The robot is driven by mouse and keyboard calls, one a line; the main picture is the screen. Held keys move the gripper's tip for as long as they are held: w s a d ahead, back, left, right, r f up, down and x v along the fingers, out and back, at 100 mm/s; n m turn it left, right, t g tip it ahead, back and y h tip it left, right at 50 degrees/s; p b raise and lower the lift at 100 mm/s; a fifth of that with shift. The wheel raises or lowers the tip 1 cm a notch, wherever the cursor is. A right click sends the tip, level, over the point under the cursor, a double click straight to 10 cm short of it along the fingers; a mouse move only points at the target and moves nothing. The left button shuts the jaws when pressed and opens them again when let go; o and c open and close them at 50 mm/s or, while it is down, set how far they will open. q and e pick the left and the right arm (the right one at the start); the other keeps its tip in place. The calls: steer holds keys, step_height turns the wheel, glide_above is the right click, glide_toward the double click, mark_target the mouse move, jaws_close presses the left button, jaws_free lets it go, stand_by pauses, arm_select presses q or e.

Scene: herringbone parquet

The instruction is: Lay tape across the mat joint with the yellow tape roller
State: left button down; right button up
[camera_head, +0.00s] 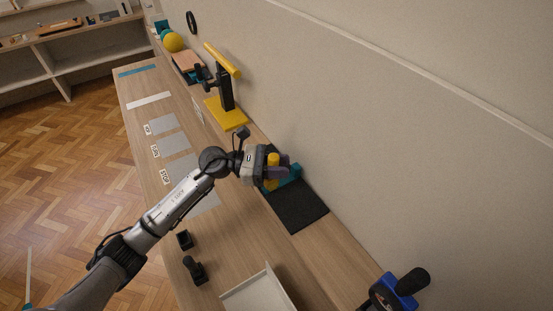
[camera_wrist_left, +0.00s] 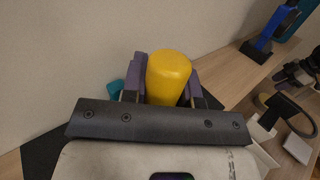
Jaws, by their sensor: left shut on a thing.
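My left gripper (camera_head: 278,171) is shut on the upright yellow handle of the tape roller (camera_head: 272,159), over the near end of the bench by the wall. In the left wrist view the rounded yellow top (camera_wrist_left: 168,72) sits between the two purple fingers. The roller's lower part is hidden by the gripper. A teal piece (camera_head: 294,174) shows right beside the fingers, at the edge of a black mat (camera_head: 300,208); I cannot tell whether it belongs to the roller. Grey mats (camera_head: 173,144) lie in a row along the bench, partly behind my left arm. I cannot make out their joint clearly.
A yellow stand (camera_head: 226,112) with a black post rises by the wall. A white tray (camera_head: 240,298), small black holders (camera_head: 195,270) and a blue and black tool (camera_head: 398,287) are at the near end. A white strip (camera_head: 149,100) lies farther along the bench.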

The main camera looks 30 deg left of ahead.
stand_by(0.3)
arm_select(q)
steer(key=d, duration=0.1)
steer(key=s+d, duration=0.1)
steer(key=d+p, duration=0.1)
steer(key=shift+s+d+f, duration=0.1)
steer(key=shift+s+d, duration=0.2)
steer(key=shift+s, duration=0.05)
steer(key=shift+s+d+p, duration=0.3)
steer(key=shift+s+d, duration=0.05)
steer(key=shift+d, duration=0.25)
steer(key=shift+s+d+p, duration=0.25)
steer(key=shift+s+d, duration=0.05)
steer(key=shift+d, duration=0.25)
steer(key=shift+s+d, duration=0.1)
